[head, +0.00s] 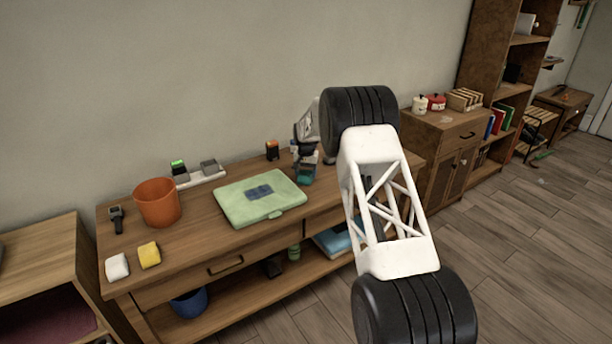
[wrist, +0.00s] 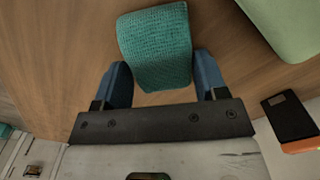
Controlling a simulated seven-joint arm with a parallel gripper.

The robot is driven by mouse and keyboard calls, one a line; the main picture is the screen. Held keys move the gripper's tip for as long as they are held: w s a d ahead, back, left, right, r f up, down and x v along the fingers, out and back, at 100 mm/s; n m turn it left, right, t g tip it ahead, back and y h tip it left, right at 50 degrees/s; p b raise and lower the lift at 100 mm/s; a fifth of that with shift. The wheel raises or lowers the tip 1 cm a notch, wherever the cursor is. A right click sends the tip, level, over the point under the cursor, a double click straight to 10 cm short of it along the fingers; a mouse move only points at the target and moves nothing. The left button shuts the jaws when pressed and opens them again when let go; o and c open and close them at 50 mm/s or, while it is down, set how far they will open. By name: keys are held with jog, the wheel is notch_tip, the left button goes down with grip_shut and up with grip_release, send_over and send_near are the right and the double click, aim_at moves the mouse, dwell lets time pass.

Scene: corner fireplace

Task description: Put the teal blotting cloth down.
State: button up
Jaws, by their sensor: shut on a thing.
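The teal blotting cloth (wrist: 155,45) is a folded, woven pad between the two blue fingers of my gripper (wrist: 162,78) in the wrist view. My gripper is shut on it, and part of the cloth extends beyond the fingers. In the head view the cloth (head: 305,177) shows as a small teal patch under my gripper (head: 306,160), at the right-hand part of the wooden workbench (head: 195,235). I cannot tell whether the cloth touches the bench top.
A green case (head: 258,199) lies just left of the cloth. A black and orange device (head: 272,150) stands behind it; the wrist view shows it too (wrist: 290,117). Further left are an orange bin (head: 157,203), a white charger strip (head: 197,177), a yellow block (head: 149,255) and a white block (head: 117,267).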

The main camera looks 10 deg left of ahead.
aim_at(306, 173)
jog(key=shift+r, duration=0.15)
notch_tip(306, 173, up, 10)
dwell(0.6)
dwell(0.6)
jog(key=s+a+r+n, duration=0.3)
jog(key=s+a, duration=0.8)
jog(key=a, duration=0.4)
jog(key=s+a+r+n, duration=0.2)
jog(key=s+a+n, duration=0.4)
jog(key=s+a, duration=0.6)
jog(key=s+a+r+n, duration=0.3)
jog(key=s+a, duration=0.9)
jog(key=a, duration=0.7)
jog(key=shift+s+a+r+n, duration=0.2)
jog(key=shift+a+r+n, duration=0.15)
jog(key=shift+n, duration=0.45)
jog(key=shift+f, duration=0.15)
